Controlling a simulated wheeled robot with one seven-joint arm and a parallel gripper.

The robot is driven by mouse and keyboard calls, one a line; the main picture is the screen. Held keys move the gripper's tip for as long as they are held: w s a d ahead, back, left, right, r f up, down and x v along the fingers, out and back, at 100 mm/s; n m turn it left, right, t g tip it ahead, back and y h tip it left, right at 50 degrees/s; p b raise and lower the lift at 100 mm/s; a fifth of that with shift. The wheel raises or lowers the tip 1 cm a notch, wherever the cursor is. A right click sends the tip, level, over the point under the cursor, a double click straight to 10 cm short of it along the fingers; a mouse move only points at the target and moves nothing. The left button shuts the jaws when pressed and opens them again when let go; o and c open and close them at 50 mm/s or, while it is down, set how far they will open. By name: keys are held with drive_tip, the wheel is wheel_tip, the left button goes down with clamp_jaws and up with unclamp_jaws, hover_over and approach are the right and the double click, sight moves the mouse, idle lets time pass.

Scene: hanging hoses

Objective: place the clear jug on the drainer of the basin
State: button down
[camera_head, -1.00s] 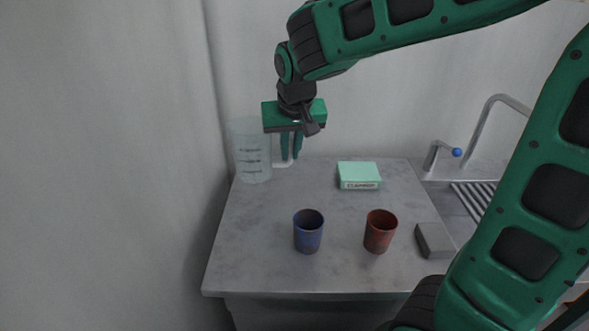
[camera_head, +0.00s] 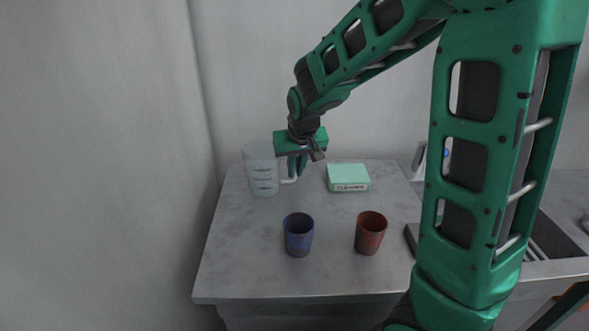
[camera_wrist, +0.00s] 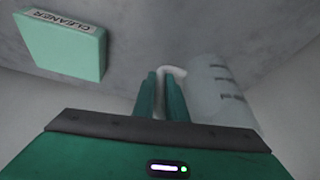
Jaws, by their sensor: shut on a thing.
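The clear jug (camera_head: 262,172), with dark measuring marks, is at the back left of the counter. My gripper (camera_head: 297,166) is to its right, with its fingers shut on the white handle. In the wrist view the fingers (camera_wrist: 163,97) are around the handle, and the jug (camera_wrist: 218,90) is to their right. The jug leans slightly in the head view; I cannot tell if its base touches the counter. The basin (camera_head: 572,238) is at the right, and its slatted drainer (camera_head: 536,252) is mostly hidden behind my arm.
A green cleaner box (camera_head: 348,177) lies right of the gripper; it also shows in the wrist view (camera_wrist: 62,43). A blue cup (camera_head: 298,236) and a red cup (camera_head: 370,234) stand nearer the front. A tap (camera_head: 419,158) is partly hidden by my arm. The front left counter is clear.

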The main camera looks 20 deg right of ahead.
drive_tip(key=c, duration=1.8)
unclamp_jaws()
drive_tip(key=shift+o, duration=0.2)
drive_tip(key=v, duration=1.2)
drive_tip(key=shift+w, duration=0.1)
